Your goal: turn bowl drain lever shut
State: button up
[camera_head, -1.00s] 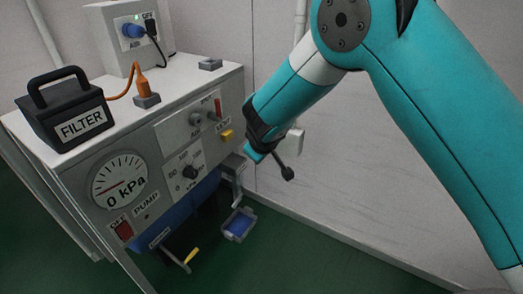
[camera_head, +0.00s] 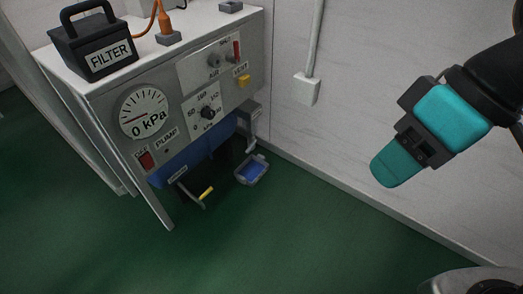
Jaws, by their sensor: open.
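A lever with a yellow grip (camera_head: 206,192) sticks out below the blue bowl (camera_head: 200,158) under the front of the grey machine (camera_head: 105,105). It points down and to the right. A small label sits beside it, too small to read. I take this as the bowl drain lever; whether its valve is open or shut I cannot tell. My gripper (camera_head: 393,165) is at the right of the picture, teal and dark, well apart from the lever and high in front of the wall. It is open, and nothing shows between its fingers.
A grey tray with a blue inside (camera_head: 252,171) sits low, right of the lever. The panel has a gauge (camera_head: 143,111), a red pump switch (camera_head: 146,160), a dial (camera_head: 207,112) and a yellow vent knob (camera_head: 244,81). Green floor (camera_head: 280,235) in front is clear.

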aim_at(253, 142)
jog(key=z, duration=0.5)
jog(key=k, duration=1.1)
jog(key=z, duration=0.75)
jog(key=i, duration=1.6)
jog(key=u, duration=1.2)
jog(key=i, duration=0.65)
jog(key=u, duration=0.75)
